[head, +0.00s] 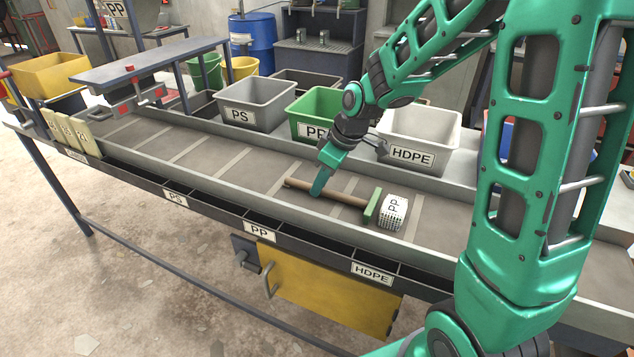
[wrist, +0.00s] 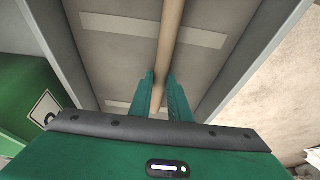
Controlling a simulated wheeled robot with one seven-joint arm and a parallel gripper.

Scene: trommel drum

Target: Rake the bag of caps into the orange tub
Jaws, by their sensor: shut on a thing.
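My gripper (head: 319,186) is shut on the wooden handle of a rake (head: 345,199) low over the conveyor belt. In the wrist view the handle (wrist: 171,35) runs between the two fingers (wrist: 160,80). The rake's green head (head: 372,206) is at the handle's right end. A white mesh bag marked PP (head: 394,211), the bag of caps, is on the belt just right of the head; I cannot tell whether they touch. A yellow-orange tub (head: 62,76) stands at the belt's far left end. The rake head and bag are outside the wrist view.
Grey PS (head: 255,117), green PP (head: 304,124) and white HDPE (head: 410,153) bins stand along the belt's back side. A grey raised shelf (head: 140,60) spans the belt's left part, with cream numbered plates (head: 75,135) nearby. The belt between rake and shelf is clear.

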